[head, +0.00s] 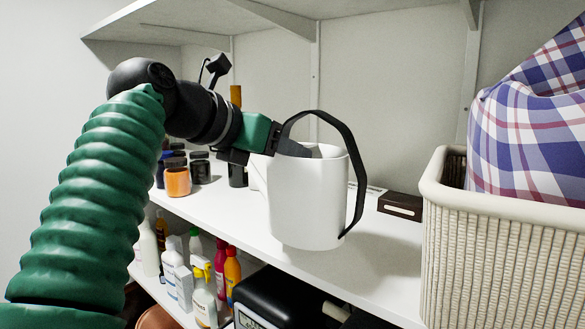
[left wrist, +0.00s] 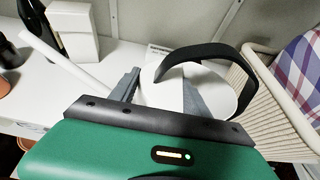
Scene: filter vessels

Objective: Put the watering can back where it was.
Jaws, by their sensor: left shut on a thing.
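The watering can (head: 308,205) is a white cylinder with a black looped handle (head: 357,185), upright at the front of the white shelf. I cannot tell if its base touches the shelf. My left gripper (head: 293,149) reaches in from the left and is shut on the can at its upper rim. In the left wrist view the gripper fingers (left wrist: 160,95) are at the can's top (left wrist: 215,88), and its white spout (left wrist: 65,62) points to the upper left. My right gripper is out of view.
A wicker basket (head: 445,245) with a plaid cloth (head: 525,145) stands at the right. A dark box (head: 400,206) lies behind the can. Several jars, one an orange jar (head: 177,182), stand at the left. Bottles (head: 203,295) and a black case (head: 280,300) fill the lower shelf.

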